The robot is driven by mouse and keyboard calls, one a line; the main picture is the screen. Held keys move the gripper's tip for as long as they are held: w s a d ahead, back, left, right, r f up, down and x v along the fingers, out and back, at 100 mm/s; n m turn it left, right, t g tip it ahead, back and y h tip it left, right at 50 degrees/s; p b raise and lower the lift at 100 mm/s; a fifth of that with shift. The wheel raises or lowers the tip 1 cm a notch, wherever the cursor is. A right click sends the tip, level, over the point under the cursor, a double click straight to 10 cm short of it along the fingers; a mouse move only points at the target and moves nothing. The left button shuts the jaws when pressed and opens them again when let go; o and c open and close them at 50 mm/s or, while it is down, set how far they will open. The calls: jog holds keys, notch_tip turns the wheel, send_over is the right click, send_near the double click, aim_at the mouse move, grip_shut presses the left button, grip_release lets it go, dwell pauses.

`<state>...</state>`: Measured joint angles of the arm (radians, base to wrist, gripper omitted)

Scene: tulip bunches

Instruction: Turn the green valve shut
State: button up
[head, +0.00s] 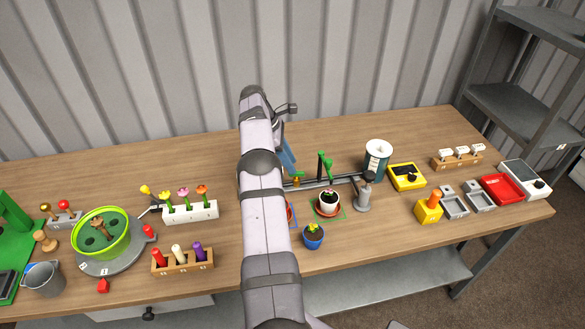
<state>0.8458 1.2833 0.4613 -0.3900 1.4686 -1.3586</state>
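The green valve (325,166) stands upright on a dark horizontal pipe (342,181), near the middle of the table. A green lever-like part shows at its top; its exact turn is too small to tell. My arm rises through the middle of the head view and hides the pipe's left part. My gripper (289,110) is the small dark end at the top of the arm, up and left of the valve and apart from it. Whether its fingers are open or shut cannot be seen.
A grey metal post (364,194) and a white-and-green canister (377,158) stand right of the valve. A blue part (287,157) shows beside my arm. The table's back is mostly clear.

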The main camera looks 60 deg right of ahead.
jog(key=shift+p+v, duration=0.85)
jog(key=shift+v, duration=1.25)
